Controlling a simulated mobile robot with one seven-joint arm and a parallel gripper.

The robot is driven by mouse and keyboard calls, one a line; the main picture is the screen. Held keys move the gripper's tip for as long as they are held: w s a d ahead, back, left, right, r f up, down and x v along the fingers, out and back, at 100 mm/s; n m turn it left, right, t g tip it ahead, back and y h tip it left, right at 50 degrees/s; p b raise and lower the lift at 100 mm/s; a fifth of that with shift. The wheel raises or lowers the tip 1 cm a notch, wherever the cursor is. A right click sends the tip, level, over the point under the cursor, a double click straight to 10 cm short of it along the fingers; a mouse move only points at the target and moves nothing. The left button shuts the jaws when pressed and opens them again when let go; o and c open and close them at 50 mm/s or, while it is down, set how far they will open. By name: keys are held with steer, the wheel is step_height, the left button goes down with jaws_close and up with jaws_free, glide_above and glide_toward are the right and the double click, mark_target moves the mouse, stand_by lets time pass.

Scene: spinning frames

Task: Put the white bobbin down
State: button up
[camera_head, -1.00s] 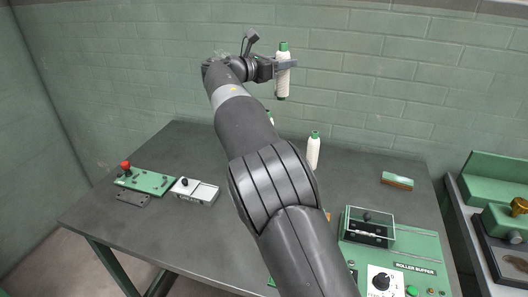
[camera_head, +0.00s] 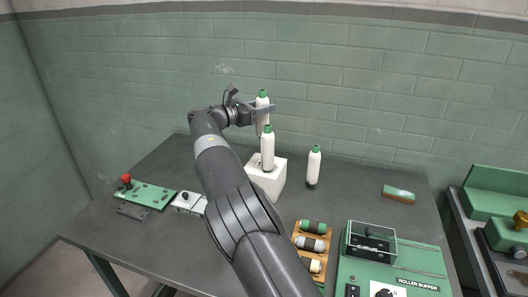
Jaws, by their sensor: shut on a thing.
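My gripper (camera_head: 262,107) is shut on a white bobbin (camera_head: 263,122) with a green top, held upright toward the back of the table. A second white bobbin (camera_head: 267,149) with a green top stands upright on a white block (camera_head: 268,179), in front of the held one. The held bobbin's lower end is partly hidden by it. A third white bobbin (camera_head: 314,166) with a green top stands upright on the table (camera_head: 345,190), to the right of the block and apart from it.
A wooden rack (camera_head: 298,241) with several rolls lies near the front. The green roller buffer panel (camera_head: 410,258) with a clear-covered box is at the right. A green-topped brush (camera_head: 398,193) lies at the back right. Small control panels (camera_head: 148,195) sit at the left.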

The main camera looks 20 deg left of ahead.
mark_target(257, 131)
step_height(257, 131, down, 8)
steer(key=shift+f, duration=0.25)
steer(key=shift+f, duration=0.2)
steer(key=o, duration=0.8)
steer(key=shift+o, duration=0.2)
steer(key=shift+r, duration=0.2)
steer(key=v, duration=1.2)
